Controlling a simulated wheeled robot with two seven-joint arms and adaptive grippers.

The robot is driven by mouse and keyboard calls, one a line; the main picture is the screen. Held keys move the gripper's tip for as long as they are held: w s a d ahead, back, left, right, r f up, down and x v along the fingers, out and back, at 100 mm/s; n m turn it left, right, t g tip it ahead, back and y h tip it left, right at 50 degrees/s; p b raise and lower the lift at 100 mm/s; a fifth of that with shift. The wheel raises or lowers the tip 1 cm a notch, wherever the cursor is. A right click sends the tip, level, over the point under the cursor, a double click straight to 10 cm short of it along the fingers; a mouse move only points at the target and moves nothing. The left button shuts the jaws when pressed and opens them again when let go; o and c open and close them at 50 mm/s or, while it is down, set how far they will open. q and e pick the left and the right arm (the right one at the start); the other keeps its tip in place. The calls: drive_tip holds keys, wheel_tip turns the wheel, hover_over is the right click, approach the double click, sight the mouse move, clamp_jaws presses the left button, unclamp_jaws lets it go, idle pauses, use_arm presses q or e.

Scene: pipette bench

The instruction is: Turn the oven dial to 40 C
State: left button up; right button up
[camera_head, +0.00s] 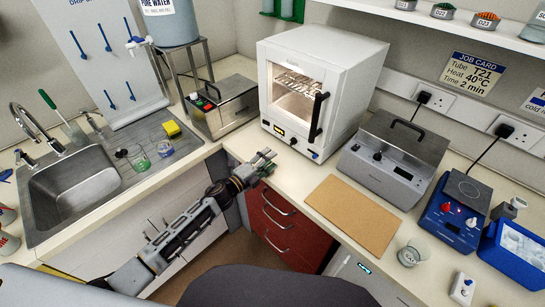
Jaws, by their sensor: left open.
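The white oven (349,68) stands at the back corner of the bench with its glass door closed. Its lower front strip carries a small lit yellow display (279,131), a small dark knob (293,141) and a blue-and-dark control (315,155). I cannot tell for sure which is the dial, and the settings are too small to read. My left gripper (266,162) is open and empty, in front of and below the oven strip, near the bench edge and apart from the oven. My right gripper is out of view.
The oven's black door handle (319,115) juts forward. A metal bath (220,108) stands left of the oven, and a grey lidded unit (387,165) stands right. A brown board (354,215) lies in front. A job card (473,75) on the wall reads Heat 40°C.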

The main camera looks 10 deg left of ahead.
use_arm(q)
drive_tip(key=shift+s+a, duration=0.3)
drive_tip(key=shift+s, duration=0.1)
idle(0.5)
